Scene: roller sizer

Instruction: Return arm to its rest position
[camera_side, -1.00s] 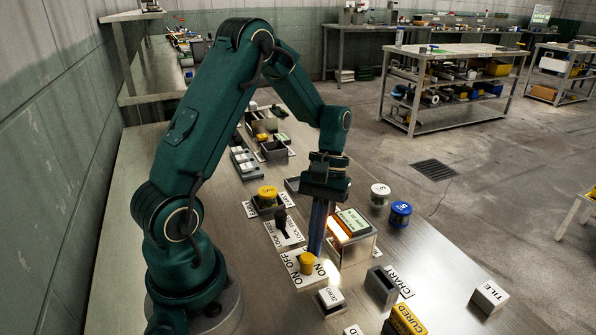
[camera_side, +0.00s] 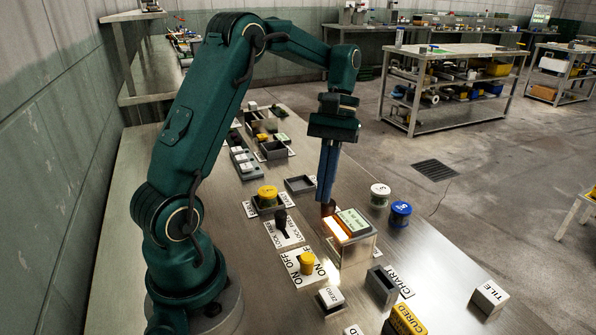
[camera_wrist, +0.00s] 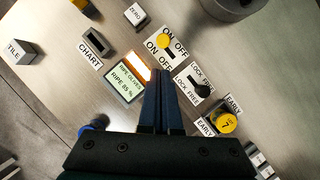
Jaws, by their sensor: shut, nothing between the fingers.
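My gripper (camera_side: 327,185) is shut and empty, with its long blue fingers pointing down above the bench behind the lit display box. It also shows from above in the wrist view (camera_wrist: 161,85). My arm (camera_side: 197,130) reaches up and over the bench from its base at the left. The display box (camera_side: 352,238) glows orange on one side. Its screen reads "RIPE OLIVES, RIPE 85 %" in the wrist view (camera_wrist: 125,83).
A white-lidded jar (camera_side: 380,196) and a blue-lidded jar (camera_side: 400,213) stand right of the gripper. A yellow-lidded jar (camera_side: 267,194) sits in a grey holder. A TILE block (camera_side: 490,296), a CHART slot (camera_side: 382,285) and a ZERO button (camera_side: 331,296) lie nearer the front.

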